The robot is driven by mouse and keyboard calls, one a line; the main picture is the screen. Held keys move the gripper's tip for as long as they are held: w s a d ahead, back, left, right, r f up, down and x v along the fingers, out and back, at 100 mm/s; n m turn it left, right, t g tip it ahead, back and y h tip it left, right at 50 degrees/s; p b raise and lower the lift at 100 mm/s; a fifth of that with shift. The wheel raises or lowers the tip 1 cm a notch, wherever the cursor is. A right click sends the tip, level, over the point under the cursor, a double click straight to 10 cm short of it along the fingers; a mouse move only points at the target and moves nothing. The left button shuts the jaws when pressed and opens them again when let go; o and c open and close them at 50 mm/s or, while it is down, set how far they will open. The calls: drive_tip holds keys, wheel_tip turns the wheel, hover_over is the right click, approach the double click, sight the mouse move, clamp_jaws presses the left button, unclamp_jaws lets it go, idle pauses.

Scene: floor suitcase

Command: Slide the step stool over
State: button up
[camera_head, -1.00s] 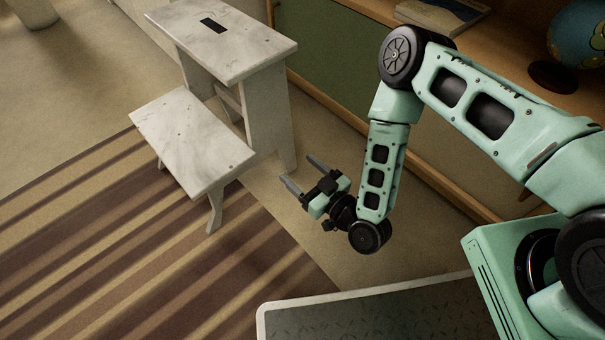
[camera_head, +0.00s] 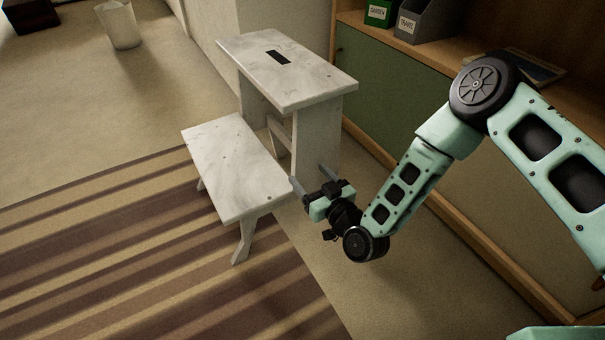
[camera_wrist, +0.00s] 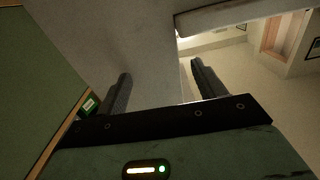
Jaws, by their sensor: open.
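The white marbled step stool (camera_head: 282,72) stands upright in the head view, with a high top step with a dark slot and a lower step (camera_head: 236,166) at its front left. My gripper (camera_head: 309,174) is open, its two fingers pointing at the stool's near side, by the right end of the lower step. In the wrist view my gripper's fingers (camera_wrist: 160,88) are apart, and a pale stool panel (camera_wrist: 150,45) fills the space ahead and between them. I cannot tell whether the fingers touch the stool.
A striped rug (camera_head: 120,250) lies left of and below the stool. A wooden cabinet with a green panel (camera_head: 375,95) runs along the right, with binders (camera_head: 421,20) on top. A white bin (camera_head: 119,26) stands at the back left. Bare floor lies at the far left.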

sight(304, 170)
drive_tip(key=shift+b+x, duration=0.8)
drive_tip(key=shift+x, duration=1.4)
clamp_jaws()
